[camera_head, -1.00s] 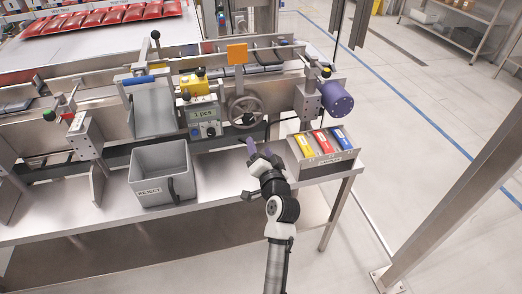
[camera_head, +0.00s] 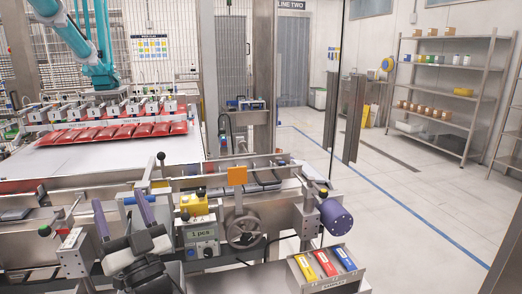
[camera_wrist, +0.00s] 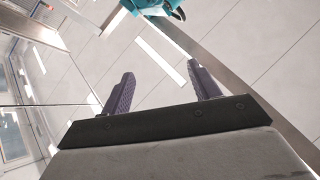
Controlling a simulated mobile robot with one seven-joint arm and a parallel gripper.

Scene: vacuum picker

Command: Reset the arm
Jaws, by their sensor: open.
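My gripper (camera_head: 122,213) is at the lower left of the head view, raised in front of the machine. Its two purple fingers point up and stand wide apart with nothing between them. In the wrist view the same two fingers (camera_wrist: 160,90) are spread and empty. Behind them are ceiling panels and part of a teal robot arm (camera_wrist: 155,6). My gripper and wrist hide part of the machine's left side, and the reject bin is not visible.
The machine has a handwheel (camera_head: 246,228), a counter box (camera_head: 202,236) and a purple motor (camera_head: 335,217). A tray of coloured packets (camera_head: 325,264) sits at its right front. The teal arm (camera_head: 88,50) stands over red packs (camera_head: 120,132). Floor (camera_head: 430,205) on the right is clear.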

